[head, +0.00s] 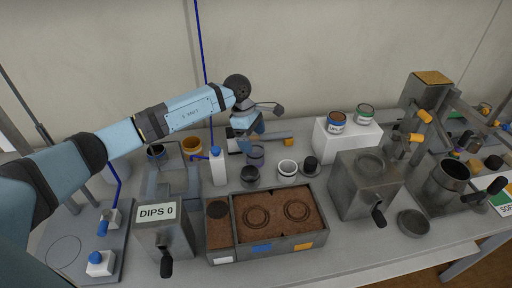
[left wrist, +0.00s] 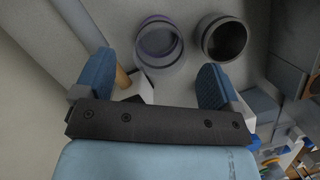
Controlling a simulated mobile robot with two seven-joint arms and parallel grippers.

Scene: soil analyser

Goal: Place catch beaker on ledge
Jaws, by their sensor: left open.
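A clear beaker with a purple rim, which may be the catch beaker, stands upright on the table in the head view (head: 256,158) and the left wrist view (left wrist: 158,45). My left gripper (head: 247,138) is just above and behind it. In the left wrist view, the blue fingers of my left gripper (left wrist: 156,80) are apart with nothing between them, and the beaker stands beyond the fingertips. A dark cup (head: 250,175) stands beside the beaker and also shows in the left wrist view (left wrist: 223,40). I cannot tell which surface is the ledge. My right gripper is not in view.
A white bottle (head: 218,168) stands left of the beaker. A white-rimmed cup (head: 287,168) and a black jar (head: 311,166) stand to its right. A soil tray (head: 275,248) lies in front. A white block (head: 333,150) with two cans stands behind right.

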